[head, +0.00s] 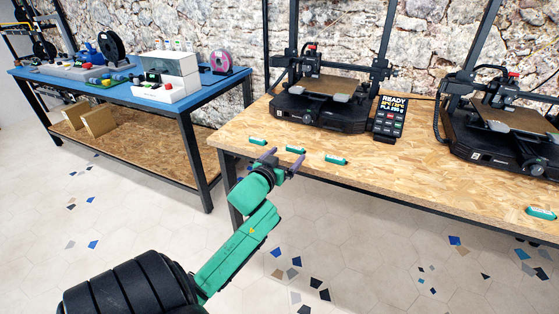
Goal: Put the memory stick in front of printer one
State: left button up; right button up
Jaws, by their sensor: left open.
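Three small teal sticks lie in a row on the wooden bench: one at the left (257,141), a middle one (295,150) and a right one (336,159). A similar teal piece (541,213) lies in front of the right printer. I cannot tell which is the memory stick. A black printer (318,110) stands behind the row, and a second printer (495,140) stands to its right. I can read no printer numbers. My left gripper (284,158) is open and empty at the bench's front edge, just short of the left and middle sticks. My right gripper is out of view.
The wooden bench (420,185) is bare along much of its front. A black control box (389,118) with a lit screen stands between the printers. A blue table (135,92) with spools and parts stands at the left. A stone wall is behind.

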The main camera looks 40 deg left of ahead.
pick_arm(q)
jog(key=v, duration=0.5)
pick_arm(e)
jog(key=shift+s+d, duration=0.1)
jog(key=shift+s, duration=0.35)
